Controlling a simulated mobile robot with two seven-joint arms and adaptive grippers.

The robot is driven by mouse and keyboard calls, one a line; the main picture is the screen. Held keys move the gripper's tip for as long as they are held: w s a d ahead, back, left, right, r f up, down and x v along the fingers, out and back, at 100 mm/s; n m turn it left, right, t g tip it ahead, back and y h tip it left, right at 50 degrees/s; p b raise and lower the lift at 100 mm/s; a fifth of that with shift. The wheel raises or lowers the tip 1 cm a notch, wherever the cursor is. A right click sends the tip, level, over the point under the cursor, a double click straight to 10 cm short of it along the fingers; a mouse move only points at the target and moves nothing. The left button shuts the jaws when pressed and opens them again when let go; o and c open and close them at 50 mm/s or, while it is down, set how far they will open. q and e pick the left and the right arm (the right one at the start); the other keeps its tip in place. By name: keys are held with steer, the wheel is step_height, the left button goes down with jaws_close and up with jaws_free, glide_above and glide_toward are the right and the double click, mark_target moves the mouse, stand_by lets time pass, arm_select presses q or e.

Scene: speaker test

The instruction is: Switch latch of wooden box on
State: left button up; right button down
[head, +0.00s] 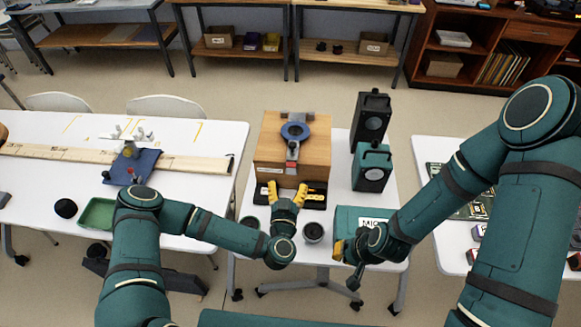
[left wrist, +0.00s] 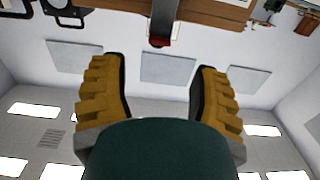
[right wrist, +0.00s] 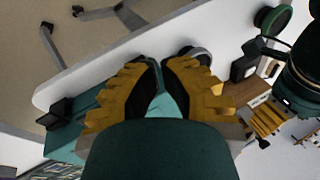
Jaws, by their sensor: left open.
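The wooden box (head: 268,139) stands on the middle white table. A grey latch strip with a red end (head: 291,167) is on its near side. My left gripper (head: 287,188) is open and empty in front of the box, just below the red end. In the left wrist view the red end (left wrist: 159,41) shows beyond the spread fingertips, apart from them, with the box at the top edge. My right gripper (head: 340,248) is beside the teal MIC case (head: 352,214). Its fingertips (right wrist: 167,58) are close together; whether they hold anything is unclear.
A black speaker (head: 370,118) and a teal speaker (head: 371,168) stand right of the box. A blue ring (head: 295,131) lies on the box top. A black tray (head: 316,196) with yellow items lies before the box. A small cup (head: 314,232) stands between my grippers.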

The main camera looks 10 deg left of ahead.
mark_target(291, 167)
arm_select(q)
steer(key=w, duration=0.7)
steer(key=shift+w, duration=0.25)
jaws_close()
